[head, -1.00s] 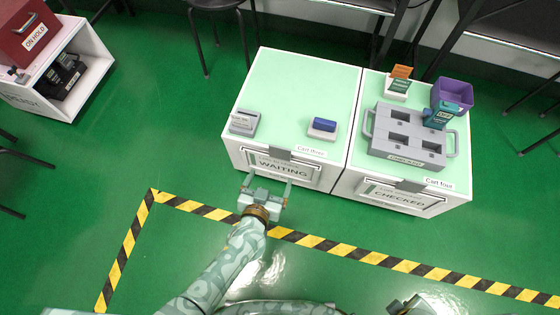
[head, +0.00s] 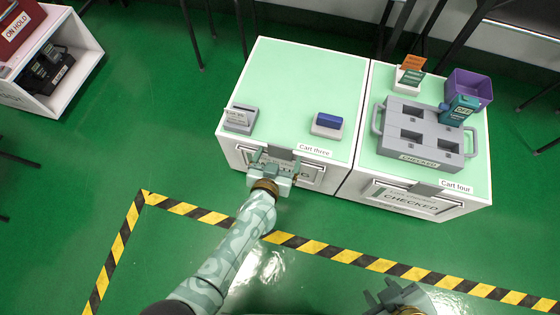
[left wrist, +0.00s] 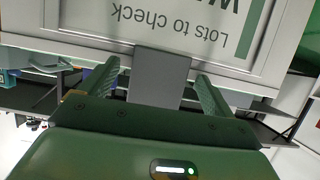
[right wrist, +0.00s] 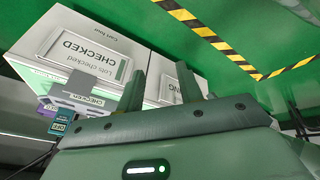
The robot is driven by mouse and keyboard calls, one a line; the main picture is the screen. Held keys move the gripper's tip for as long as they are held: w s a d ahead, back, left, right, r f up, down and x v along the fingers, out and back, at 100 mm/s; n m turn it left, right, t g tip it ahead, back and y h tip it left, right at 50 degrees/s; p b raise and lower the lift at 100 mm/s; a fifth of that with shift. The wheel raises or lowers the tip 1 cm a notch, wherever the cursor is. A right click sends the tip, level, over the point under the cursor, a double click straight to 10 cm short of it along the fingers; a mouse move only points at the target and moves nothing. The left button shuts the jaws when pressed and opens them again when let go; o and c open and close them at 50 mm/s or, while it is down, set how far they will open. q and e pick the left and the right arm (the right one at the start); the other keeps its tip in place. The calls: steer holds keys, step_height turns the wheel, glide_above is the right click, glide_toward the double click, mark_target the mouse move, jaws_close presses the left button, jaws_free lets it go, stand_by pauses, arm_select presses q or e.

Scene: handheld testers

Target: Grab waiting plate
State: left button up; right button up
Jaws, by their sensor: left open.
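The waiting plate (head: 312,174) is a white framed sign on the front of cart three, with a grey tab (head: 283,153) at its upper edge. My left gripper (head: 275,163) is at the cart front and covers much of the plate in the head view. In the left wrist view the plate (left wrist: 190,25) appears upside down, and its grey tab (left wrist: 158,75) lies between the two open fingers (left wrist: 158,88), with gaps on both sides. My right gripper (head: 385,293) is open and empty, low in the head view; its fingers (right wrist: 158,88) stand apart in the right wrist view.
Cart three's green top (head: 300,75) holds a grey card stand (head: 240,118) and a blue block on a stand (head: 327,124). Cart four beside it bears a checked plate (head: 410,198), a grey tray (head: 420,135) and a purple bin (head: 468,88). Yellow-black tape (head: 340,253) crosses the floor.

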arm_select(q)
steer(key=c, duration=1.5)
steer(key=shift+o, duration=0.2)
steer(key=shift+r, duration=0.1)
